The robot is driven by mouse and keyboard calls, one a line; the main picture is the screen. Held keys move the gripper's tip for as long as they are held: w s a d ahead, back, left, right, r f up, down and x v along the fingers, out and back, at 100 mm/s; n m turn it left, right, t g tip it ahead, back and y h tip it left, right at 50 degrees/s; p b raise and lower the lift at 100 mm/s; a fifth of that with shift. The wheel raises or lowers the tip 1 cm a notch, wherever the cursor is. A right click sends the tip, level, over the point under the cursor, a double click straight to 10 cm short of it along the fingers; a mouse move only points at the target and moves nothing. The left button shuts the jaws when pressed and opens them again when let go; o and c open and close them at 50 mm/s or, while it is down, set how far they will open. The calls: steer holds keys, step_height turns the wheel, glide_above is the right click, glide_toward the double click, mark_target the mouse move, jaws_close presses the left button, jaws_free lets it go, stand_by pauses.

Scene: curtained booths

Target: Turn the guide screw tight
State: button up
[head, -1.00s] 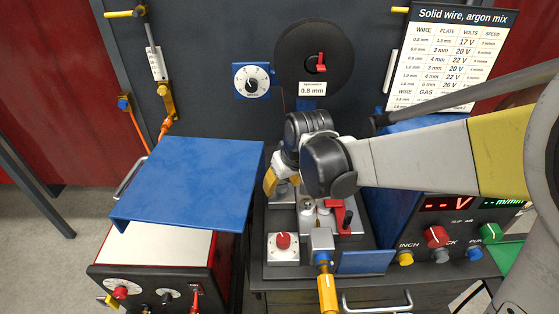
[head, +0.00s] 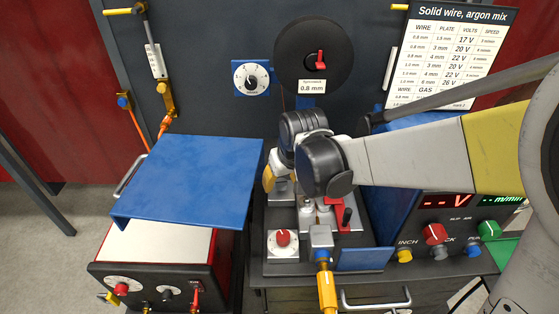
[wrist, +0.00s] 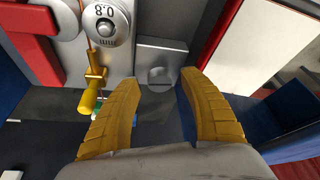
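My gripper (head: 268,178) is low at the back left of the wire feeder in the head view, partly hidden by my wrist. In the wrist view its two yellow fingers (wrist: 161,80) are spread apart with nothing held between them. A grey block with a round grey face (wrist: 158,74) shows just beyond the gap. A brass guide with a yellow screw-like handle (wrist: 90,98) lies left of the left finger, on the copper wire line and apart from the finger. I cannot tell for certain which part is the guide screw.
A roller marked 0.8 (wrist: 105,20) and a red lever (wrist: 40,45) stand beside the guide. The spool (head: 313,60) hangs on the back panel. A blue lid (head: 190,180) and a blue housing (head: 400,205) flank the feeder closely.

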steer(key=v, duration=1.2)
